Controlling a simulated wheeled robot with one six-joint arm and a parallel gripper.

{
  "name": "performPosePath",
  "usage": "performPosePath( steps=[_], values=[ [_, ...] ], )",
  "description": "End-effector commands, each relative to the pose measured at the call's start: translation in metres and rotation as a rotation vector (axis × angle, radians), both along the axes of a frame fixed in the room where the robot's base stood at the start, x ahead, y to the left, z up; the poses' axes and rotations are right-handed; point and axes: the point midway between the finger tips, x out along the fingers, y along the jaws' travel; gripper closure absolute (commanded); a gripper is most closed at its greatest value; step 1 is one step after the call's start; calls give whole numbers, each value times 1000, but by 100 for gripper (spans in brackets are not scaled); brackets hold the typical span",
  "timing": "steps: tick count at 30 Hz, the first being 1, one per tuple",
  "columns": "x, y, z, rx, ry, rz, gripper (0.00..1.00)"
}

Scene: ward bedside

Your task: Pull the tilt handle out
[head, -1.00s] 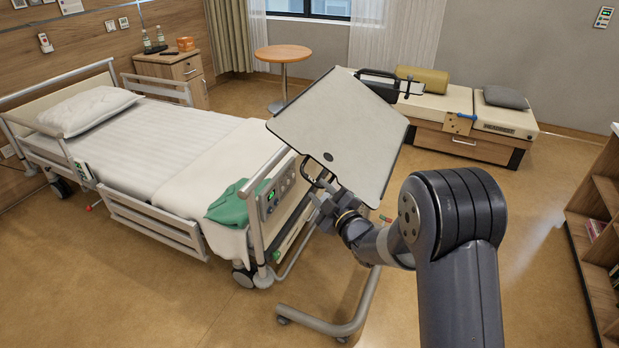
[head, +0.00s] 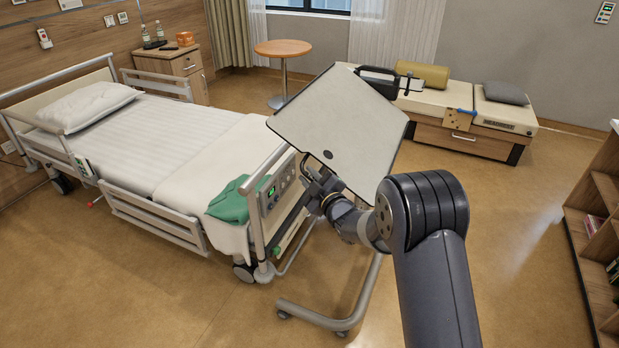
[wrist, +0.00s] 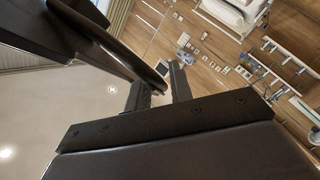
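The tilted pale top of the overbed table (head: 340,125) stands beyond my arm, at the foot of the bed. The tilt handle (head: 305,163), a small dark loop, sticks out at its lower left edge. My gripper (head: 311,179) is right at the handle. In the wrist view the gripper (wrist: 160,93) has its two fingers apart. The handle's dark curved bar (wrist: 146,70) comes from the upper left and its end lies at the gap between the fingers. Contact is not clear. In the head view my wrist partly hides the handle.
The bed (head: 180,150) with a control panel and a green cloth (head: 230,203) is close on the left. The table's grey base (head: 320,318) stands on the floor below. A low bench (head: 440,105) is behind, a bookshelf (head: 595,215) at right. The front floor is open.

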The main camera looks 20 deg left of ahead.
Motion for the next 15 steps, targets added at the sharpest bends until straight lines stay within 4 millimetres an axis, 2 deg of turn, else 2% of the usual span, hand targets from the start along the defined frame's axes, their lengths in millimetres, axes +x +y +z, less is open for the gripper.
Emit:
performPosePath(
  steps=[1,7,15],
  values=[
    [0,0,0,0,0,0,83],
    [0,0,0,0,0,0,99],
    [0,0,0,0,0,0,100]
  ],
)
